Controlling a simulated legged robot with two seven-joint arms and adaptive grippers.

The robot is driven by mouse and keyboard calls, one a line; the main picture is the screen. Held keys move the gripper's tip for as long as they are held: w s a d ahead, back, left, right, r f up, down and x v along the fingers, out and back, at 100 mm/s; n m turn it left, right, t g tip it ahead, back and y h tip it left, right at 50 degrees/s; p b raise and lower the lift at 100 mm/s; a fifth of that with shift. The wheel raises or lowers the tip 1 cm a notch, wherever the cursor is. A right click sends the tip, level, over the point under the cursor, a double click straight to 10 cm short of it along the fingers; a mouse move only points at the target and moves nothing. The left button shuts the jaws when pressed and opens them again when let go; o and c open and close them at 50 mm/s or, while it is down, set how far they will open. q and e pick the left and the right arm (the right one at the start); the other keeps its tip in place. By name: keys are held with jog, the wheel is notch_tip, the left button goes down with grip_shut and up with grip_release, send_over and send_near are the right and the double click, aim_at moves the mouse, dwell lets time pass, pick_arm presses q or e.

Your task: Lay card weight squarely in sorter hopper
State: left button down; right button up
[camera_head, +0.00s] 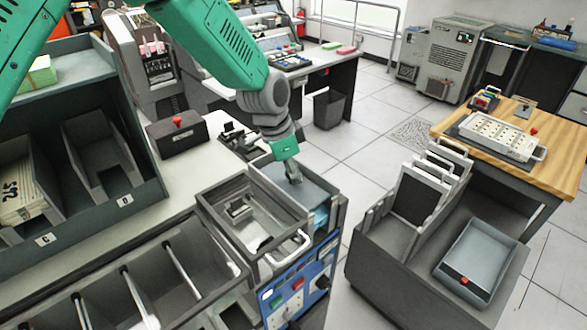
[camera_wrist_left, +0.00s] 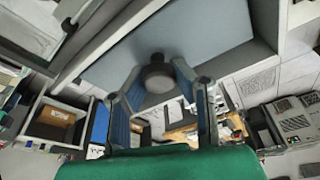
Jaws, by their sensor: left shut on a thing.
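The card weight (camera_head: 312,188) is a flat blue-grey plate, seen at the top of the sorter in the head view. In the left wrist view, the plate (camera_wrist_left: 205,38) has a round dark knob (camera_wrist_left: 157,76). My left gripper (camera_head: 294,178) comes down from above, its fingers (camera_wrist_left: 158,85) shut on the knob. The grey walls of the sorter hopper (camera_head: 338,212) stand around the plate. The plate looks roughly lined up with them, but I cannot tell whether it rests flat or hangs slightly above. The gripper hides part of the weight. My right gripper is not in view.
A clear-topped bin with a white handle (camera_head: 292,248) adjoins the hopper in front. The sorter's blue control panel (camera_head: 300,292) is below. A dark box with a red knob (camera_head: 178,136) stands behind left. A grey card cart (camera_head: 385,268) stands right, across a floor gap.

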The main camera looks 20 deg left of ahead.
aim_at(281, 184)
pick_arm(q)
jog(key=shift+f+b, duration=0.8)
jog(key=shift+f, duration=1.3)
jog(key=c, duration=1.3)
grip_release()
jog(key=shift+o, duration=0.2)
jog(key=shift+r, duration=0.15)
jog(key=v, duration=1)
jog(key=shift+a+r, duration=0.1)
jog(key=shift+a, duration=0.05)
jog(key=shift+s+a+r, duration=0.1)
jog(key=shift+a+r, duration=0.05)
jog(key=shift+r, duration=0.5)
